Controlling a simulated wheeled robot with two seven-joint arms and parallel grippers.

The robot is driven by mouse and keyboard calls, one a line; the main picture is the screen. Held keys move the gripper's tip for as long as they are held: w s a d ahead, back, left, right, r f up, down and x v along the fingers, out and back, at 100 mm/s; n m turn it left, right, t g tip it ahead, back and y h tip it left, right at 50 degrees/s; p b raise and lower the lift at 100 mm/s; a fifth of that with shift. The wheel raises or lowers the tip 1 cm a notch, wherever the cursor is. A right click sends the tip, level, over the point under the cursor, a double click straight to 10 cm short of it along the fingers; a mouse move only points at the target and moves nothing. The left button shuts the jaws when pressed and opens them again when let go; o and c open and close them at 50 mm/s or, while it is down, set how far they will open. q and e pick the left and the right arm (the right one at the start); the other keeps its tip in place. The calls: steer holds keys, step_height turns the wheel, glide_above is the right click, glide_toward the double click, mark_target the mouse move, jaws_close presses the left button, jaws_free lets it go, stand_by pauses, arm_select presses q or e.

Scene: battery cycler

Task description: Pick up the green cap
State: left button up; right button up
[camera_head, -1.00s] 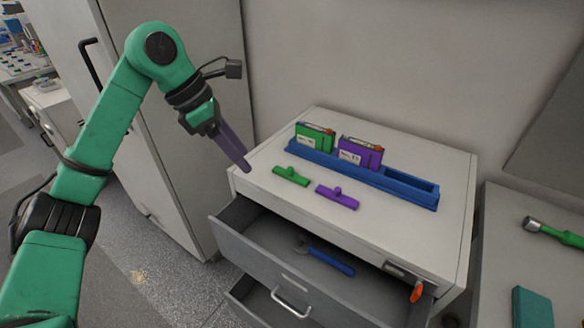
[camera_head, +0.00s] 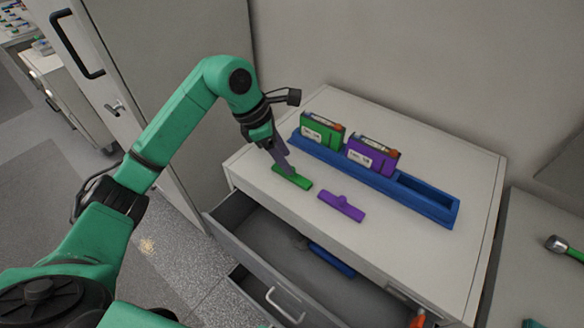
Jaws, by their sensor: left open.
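The green cap (camera_head: 297,180) is a flat bar lying on the white cabinet top (camera_head: 415,245), in front of the blue tray. Its middle knob is hidden behind my left gripper (camera_head: 290,172). The left gripper is open, pointing down with its fingertips at the green cap; I cannot tell whether they touch it. The purple cap (camera_head: 342,206) lies just to the right, its knob visible. My right gripper is not in view.
A blue tray (camera_head: 425,200) behind the caps holds a green battery (camera_head: 322,131) and a purple battery (camera_head: 372,154); its right end is empty. An open drawer (camera_head: 245,227) below holds a blue-handled tool (camera_head: 332,261). A hammer-like tool (camera_head: 563,247) lies on the right surface.

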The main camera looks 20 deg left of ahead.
arm_select(q)
steer(key=p+x, duration=0.1)
steer(key=x, duration=0.1)
steer(key=shift+d+f, duration=0.15)
steer(key=shift+f, duration=0.2)
steer(key=shift+s+f, duration=0.1)
steer(key=shift+f, duration=0.25)
jaws_close()
steer(key=shift+r, duration=0.1)
